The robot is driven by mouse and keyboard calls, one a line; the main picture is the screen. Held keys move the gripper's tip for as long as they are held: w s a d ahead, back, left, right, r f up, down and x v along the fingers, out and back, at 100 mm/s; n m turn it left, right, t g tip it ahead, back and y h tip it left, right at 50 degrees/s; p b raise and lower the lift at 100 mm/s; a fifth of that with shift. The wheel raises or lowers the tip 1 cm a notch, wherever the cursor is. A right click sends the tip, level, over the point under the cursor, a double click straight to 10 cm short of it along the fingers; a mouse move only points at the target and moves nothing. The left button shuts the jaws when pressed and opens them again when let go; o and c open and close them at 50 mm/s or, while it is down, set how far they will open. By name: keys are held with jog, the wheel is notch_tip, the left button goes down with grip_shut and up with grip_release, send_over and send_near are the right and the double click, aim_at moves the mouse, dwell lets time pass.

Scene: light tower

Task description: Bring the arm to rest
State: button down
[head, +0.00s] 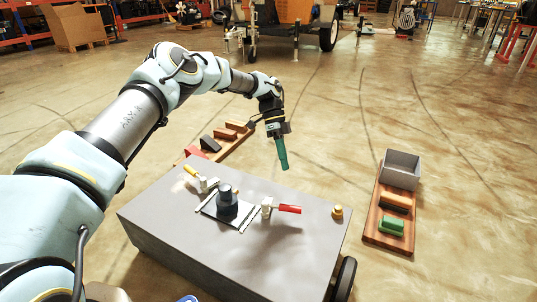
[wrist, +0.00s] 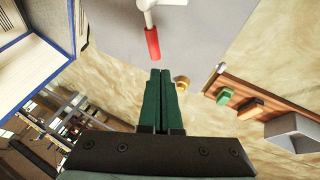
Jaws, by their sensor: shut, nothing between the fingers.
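My gripper (head: 284,165) hangs in the air at the end of my outstretched arm, above the far edge of the grey box (head: 150,215). Its green fingers are together with nothing between them, as the wrist view (wrist: 160,72) also shows. On the box top stand a dark cylindrical fitting (head: 227,203), a yellow-handled valve (head: 193,173) and a red-handled valve (head: 288,209). The red handle also shows in the wrist view (wrist: 153,43), just beyond the fingertips in the picture. My gripper appears apart from all of these.
A small brass knob (head: 337,212) stands at the box's right corner. A wooden board (head: 374,236) on the right floor holds a grey bin (head: 401,169) and blocks, including a green one (head: 391,226). More blocks (head: 225,134) lie behind the box. Open floor lies beyond.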

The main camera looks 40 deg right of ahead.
jog(key=w+a+r+n+t, duration=0.2)
jog(key=w+a+r+n, duration=0.15)
jog(key=a, duration=0.45)
jog(key=w+a+r+n+t+h, duration=0.1)
jog(key=w+a+r+n, duration=0.15)
jog(key=a+n, duration=0.4)
jog(key=w+a+r+n+t, duration=0.2)
jog(key=w+a+r+n, duration=0.15)
jog(key=a, duration=0.65)
jog(key=s+a+r+n+t, duration=0.1)
jog(key=s+a+r+n, duration=0.15)
jog(key=a+n, duration=0.45)
jog(key=s+a+r+n+t, duration=0.1)
jog(key=s+a+n, duration=0.25)
jog(key=a, duration=0.75)
jog(key=s+a+r+n+t, duration=0.15)
jog(key=s+a+n, duration=0.25)
jog(key=a, duration=0.5)
notch_tip(320, 180, up, 38)
jog(key=p, duration=3.7)
jog(key=shift+d+f, duration=0.15)
jog(key=shift+f, duration=0.05)
